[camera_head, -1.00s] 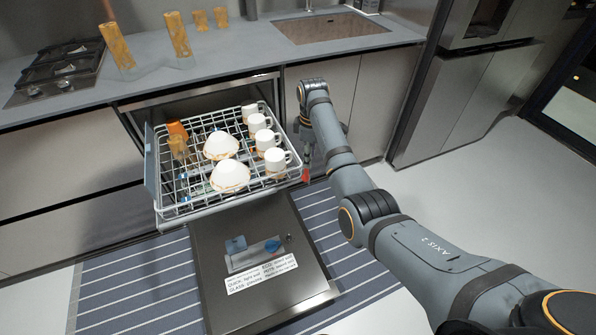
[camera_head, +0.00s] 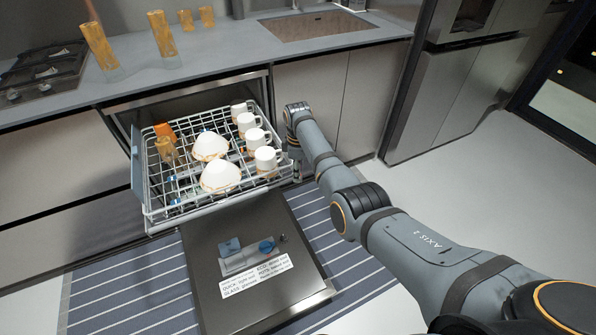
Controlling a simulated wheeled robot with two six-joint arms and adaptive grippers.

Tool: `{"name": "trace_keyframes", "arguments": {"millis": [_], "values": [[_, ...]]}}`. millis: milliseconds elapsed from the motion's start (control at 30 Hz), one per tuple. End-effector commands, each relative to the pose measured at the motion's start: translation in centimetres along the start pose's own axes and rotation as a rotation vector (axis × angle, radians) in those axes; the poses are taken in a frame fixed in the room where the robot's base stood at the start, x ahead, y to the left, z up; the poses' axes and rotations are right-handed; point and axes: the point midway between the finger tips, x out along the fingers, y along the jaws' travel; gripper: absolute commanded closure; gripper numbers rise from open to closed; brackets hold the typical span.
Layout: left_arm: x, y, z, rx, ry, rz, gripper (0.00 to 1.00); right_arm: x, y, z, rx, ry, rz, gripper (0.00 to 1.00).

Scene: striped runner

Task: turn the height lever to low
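The upper dishwasher rack (camera_head: 220,203) is pulled out and holds bowls and mugs. My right arm reaches in from the right, and its gripper (camera_head: 297,168) points down close beside the rack's right front corner. The gripper is small and dark here, partly behind my own arm, so I cannot tell whether its fingers are open or touch anything. I cannot make out the height lever; that side of the rack is partly covered by my arm. My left gripper is not in view.
The open dishwasher door (camera_head: 210,290) lies below the rack, with a blue knob (camera_head: 266,247) and a printed label (camera_head: 256,276) on it. Mugs (camera_head: 266,158) stand near the rack's right side. A striped runner (camera_head: 130,295) covers the floor; the floor at right is clear.

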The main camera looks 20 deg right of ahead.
Motion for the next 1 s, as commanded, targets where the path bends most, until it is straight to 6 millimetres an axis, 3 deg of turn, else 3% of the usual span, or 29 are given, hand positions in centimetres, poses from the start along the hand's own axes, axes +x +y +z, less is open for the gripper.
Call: {"name": "trace_keyframes", "arguments": {"millis": [200, 500, 1000], "values": [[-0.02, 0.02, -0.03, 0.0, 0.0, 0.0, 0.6, 0.01, 0.03, 0.01, 0.001, 0.0, 0.001, 0.62], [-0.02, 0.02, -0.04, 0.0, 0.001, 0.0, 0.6, 0.0, 0.03, 0.01, 0.001, 0.0, 0.001, 1.0], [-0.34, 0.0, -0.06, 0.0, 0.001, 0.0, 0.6, -0.12, -0.03, -0.09, -0.001, -0.014, 0.01, 1.0]]}}
